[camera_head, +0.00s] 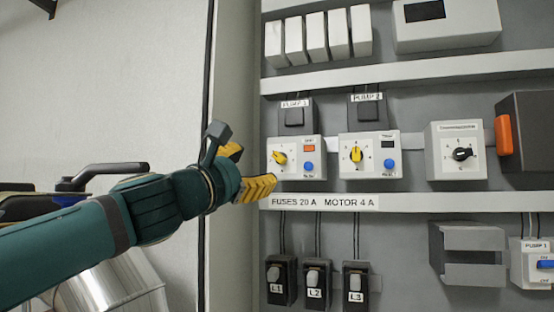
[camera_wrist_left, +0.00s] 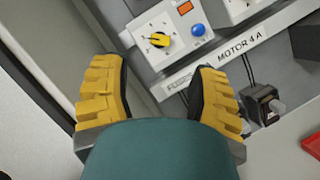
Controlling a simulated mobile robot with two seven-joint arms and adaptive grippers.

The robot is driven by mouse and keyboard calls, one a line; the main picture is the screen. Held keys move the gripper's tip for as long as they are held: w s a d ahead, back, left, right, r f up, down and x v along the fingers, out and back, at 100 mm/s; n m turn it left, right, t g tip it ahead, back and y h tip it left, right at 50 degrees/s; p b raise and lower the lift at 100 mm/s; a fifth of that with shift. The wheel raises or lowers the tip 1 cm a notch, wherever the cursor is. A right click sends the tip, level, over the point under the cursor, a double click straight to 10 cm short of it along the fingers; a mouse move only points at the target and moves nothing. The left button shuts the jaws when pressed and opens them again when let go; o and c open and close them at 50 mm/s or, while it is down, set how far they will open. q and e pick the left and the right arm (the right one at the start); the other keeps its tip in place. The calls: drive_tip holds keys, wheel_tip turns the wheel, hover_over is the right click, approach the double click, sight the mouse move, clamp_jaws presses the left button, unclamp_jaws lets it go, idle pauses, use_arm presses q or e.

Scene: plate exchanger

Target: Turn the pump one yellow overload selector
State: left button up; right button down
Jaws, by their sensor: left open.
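The pump one overload unit (camera_head: 309,172) is a white box under the "PUMP 1" label, with a yellow selector (camera_head: 280,157), an orange window and a blue button (camera_head: 307,166). The selector's pointer is tilted, toward the upper left in the head view. My left gripper (camera_head: 250,172) is open and empty, just left of this unit and apart from the selector. In the left wrist view the yellow selector (camera_wrist_left: 159,40) lies ahead, above and between the two spread yellow fingers (camera_wrist_left: 158,90). My right gripper is not in view.
The pump two unit (camera_head: 370,154) with a similar yellow selector stands to the right. A white box with a black knob (camera_head: 462,154) is further right. A labelled white rail (camera_head: 420,202) runs below, above breakers L1 to L3 (camera_head: 314,285). The cabinet's side wall (camera_head: 235,60) is close to my left arm.

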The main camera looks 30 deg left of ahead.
sight(276, 158)
use_arm(q)
drive_tip(key=p+x, duration=0.1)
drive_tip(key=x, duration=0.7)
drive_tip(key=shift+w+r, duration=0.15)
drive_tip(key=shift+w, duration=0.2)
drive_tip(key=shift+c, duration=0.2)
clamp_jaws()
